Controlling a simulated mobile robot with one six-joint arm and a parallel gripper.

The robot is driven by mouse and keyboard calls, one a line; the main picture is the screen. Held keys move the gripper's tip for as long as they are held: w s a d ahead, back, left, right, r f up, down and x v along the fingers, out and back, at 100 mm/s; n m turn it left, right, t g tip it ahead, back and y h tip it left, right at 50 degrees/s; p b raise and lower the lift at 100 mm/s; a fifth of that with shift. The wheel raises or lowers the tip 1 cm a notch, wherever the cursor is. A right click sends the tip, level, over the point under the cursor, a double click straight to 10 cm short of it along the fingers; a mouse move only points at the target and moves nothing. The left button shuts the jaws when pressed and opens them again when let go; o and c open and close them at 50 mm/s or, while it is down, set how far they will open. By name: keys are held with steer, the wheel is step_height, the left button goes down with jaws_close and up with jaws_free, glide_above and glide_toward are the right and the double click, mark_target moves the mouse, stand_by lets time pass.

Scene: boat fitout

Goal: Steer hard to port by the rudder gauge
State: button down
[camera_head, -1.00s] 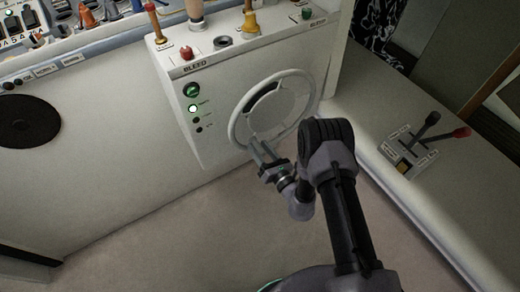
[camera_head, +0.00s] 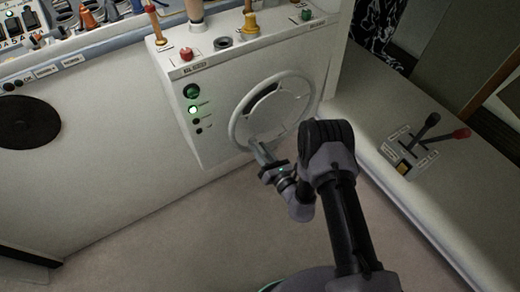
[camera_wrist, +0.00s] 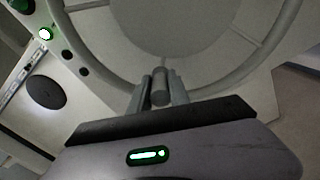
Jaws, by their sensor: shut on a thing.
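The white steering wheel (camera_head: 283,106) is mounted on the front face of the white console. It fills the top of the wrist view (camera_wrist: 165,28). My gripper (camera_head: 258,148) is at the wheel's lower left rim in the head view. In the wrist view, its two fingers (camera_wrist: 159,88) are shut on a short grey peg (camera_wrist: 160,77) at the wheel's rim.
A red button (camera_head: 186,54) and several handles stand on the console top. A lever unit (camera_head: 408,156) with black and red handles sits on the right bench. A dark round disc (camera_head: 27,122) is on the left panel. The floor (camera_head: 190,230) below is clear.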

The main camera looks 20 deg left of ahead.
steer(key=shift+f, duration=0.15)
stand_by(0.8)
steer(key=shift+w+d+f+n+b, duration=0.4)
steer(key=shift+f+n+b, duration=0.1)
steer(key=shift+n+b, duration=0.15)
steer(key=w+d+f+n+b, duration=0.2)
steer(key=w+d+n+b, duration=0.3)
steer(key=w+n, duration=0.1)
steer(key=shift+w+d+f+n, duration=0.15)
steer(key=shift+w+d+n, duration=0.1)
steer(key=shift+n, duration=0.3)
steer(key=c, duration=1.2)
jaws_free()
